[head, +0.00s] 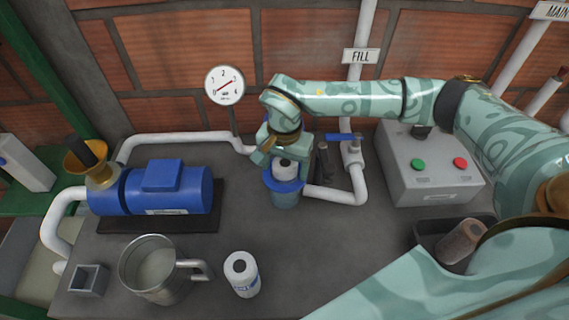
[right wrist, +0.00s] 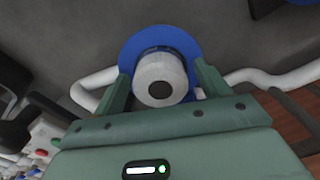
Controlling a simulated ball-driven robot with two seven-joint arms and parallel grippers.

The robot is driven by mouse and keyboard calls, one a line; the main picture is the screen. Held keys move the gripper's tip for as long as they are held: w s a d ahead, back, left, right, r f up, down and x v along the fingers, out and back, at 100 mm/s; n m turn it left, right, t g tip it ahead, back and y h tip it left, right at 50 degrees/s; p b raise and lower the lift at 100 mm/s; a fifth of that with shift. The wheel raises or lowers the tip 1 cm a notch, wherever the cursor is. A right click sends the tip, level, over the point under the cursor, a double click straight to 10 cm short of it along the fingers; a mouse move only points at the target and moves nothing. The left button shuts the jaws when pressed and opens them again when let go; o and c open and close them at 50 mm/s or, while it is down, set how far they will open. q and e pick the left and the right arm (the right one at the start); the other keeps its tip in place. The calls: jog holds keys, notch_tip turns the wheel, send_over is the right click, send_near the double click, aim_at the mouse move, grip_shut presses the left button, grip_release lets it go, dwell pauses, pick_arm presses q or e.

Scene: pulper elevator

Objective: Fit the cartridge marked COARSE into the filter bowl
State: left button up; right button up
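A white cartridge (head: 285,169) stands upright in the blue-rimmed filter bowl (head: 285,201), its top above the rim. In the right wrist view the cartridge (right wrist: 160,79) shows its round end with a dark hole, inside the blue ring (right wrist: 131,50). My right gripper (head: 284,160) is over the bowl. Its fingers are on either side of the cartridge and look spread, with narrow gaps. No marking is visible on this cartridge. A second white cartridge (head: 241,275) with a blue label stands on the bench; its lettering is not readable. My left gripper is not in view.
A steel jug (head: 148,269) and small square cup (head: 89,280) stand at front left. A blue pump (head: 165,190) is behind them. A brownish cartridge (head: 462,241) lies in a black tray (head: 425,233). A grey button box (head: 432,170), white pipes and a blue-handled valve (head: 343,137) are nearby.

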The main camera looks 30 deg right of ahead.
notch_tip(320, 180, up, 12)
jog(key=p, duration=0.2)
jog(key=shift+r, duration=0.15)
dwell(0.5)
